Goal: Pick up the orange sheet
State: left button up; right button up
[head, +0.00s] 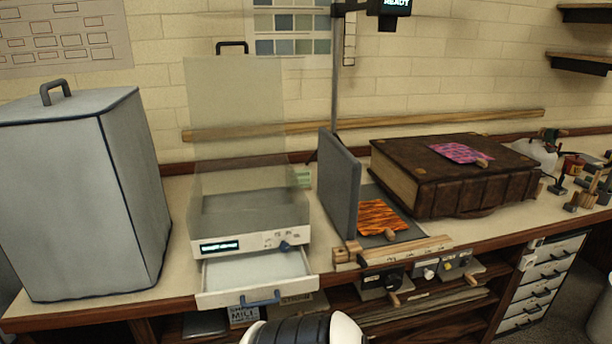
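The orange sheet (378,213) has dark wavy streaks and lies flat on a dark grey plate (412,232). A small wooden knob (390,234) sits at its near edge. An upright grey panel (341,187) stands just to its left, and a wooden bar (405,250) runs along the front of the plate. Neither of my grippers shows in the head view; only a white and black part of my own body shows at the bottom edge.
Left are a device with a clear raised cover and open drawer (257,281), and a large grey box (85,195). Small tools crowd the far right.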

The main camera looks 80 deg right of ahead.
aim_at(374, 217)
jog(key=z, duration=3.5)
